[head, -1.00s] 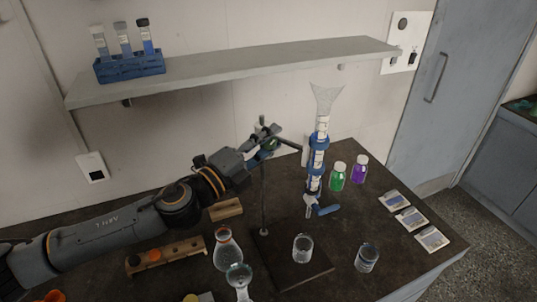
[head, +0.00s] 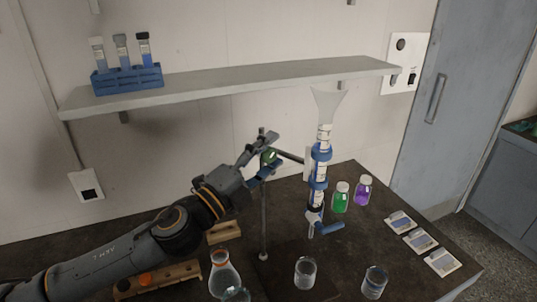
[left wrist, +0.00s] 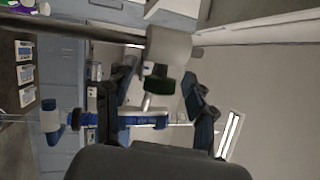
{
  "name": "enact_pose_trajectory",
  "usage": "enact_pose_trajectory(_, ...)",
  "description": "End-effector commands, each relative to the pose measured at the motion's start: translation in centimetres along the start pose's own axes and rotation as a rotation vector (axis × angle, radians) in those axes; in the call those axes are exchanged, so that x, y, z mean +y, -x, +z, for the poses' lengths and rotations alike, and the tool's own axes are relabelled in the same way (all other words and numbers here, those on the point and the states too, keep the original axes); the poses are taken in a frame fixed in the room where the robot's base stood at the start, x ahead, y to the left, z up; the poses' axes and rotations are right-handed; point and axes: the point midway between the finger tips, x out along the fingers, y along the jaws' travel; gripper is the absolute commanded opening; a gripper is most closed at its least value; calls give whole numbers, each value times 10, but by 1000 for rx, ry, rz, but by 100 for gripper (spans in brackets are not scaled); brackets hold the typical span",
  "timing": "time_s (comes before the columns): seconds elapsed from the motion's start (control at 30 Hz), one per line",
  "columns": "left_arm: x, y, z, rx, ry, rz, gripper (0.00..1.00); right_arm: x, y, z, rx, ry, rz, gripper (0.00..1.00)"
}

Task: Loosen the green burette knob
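The green burette knob (head: 269,157) is on the clamp at the upper part of the stand's rod (head: 264,215). My left gripper (head: 266,157) is open, with one finger above the knob and one below it in the head view. In the left wrist view, the dark green knob (left wrist: 158,82) lies between the two spread fingers (left wrist: 160,100), with visible gaps on both sides. The burette (head: 318,180) stands upright right of the gripper, with a funnel on top and a blue stopcock handle (head: 330,228) below. My right gripper is not in view.
Green (head: 341,199) and purple (head: 363,190) bottles stand right of the burette. A flask (head: 222,276) and beakers (head: 305,273) stand in front. A wooden rack (head: 160,281) lies by my left arm. The shelf (head: 235,79) runs above and behind.

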Motion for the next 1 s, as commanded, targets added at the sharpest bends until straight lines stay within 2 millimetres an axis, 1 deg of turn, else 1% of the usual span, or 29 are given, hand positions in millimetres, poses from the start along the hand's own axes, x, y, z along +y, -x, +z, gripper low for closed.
enact_pose_trajectory(0.17, 0, 2, 0, 0, 0, 0, 55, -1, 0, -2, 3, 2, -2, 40)
enact_pose_trajectory(0.27, 1, 10, 1, -2, 1, 2, 55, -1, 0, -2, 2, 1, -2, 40)
enact_pose_trajectory(0.37, 2, 27, 1, -3, 2, 3, 55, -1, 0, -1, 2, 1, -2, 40)
enact_pose_trajectory(0.53, 2, 66, 0, -2, 1, 6, 55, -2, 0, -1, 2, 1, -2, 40)
enact_pose_trajectory(0.7, 2, 96, 0, -2, 2, 4, 55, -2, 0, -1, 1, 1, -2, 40)
enact_pose_trajectory(0.83, 1, 109, 0, -2, 4, 1, 55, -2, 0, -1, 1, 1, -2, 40)
enact_pose_trajectory(1.0, 1, 118, 0, 0, 0, 1, 55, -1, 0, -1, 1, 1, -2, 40)
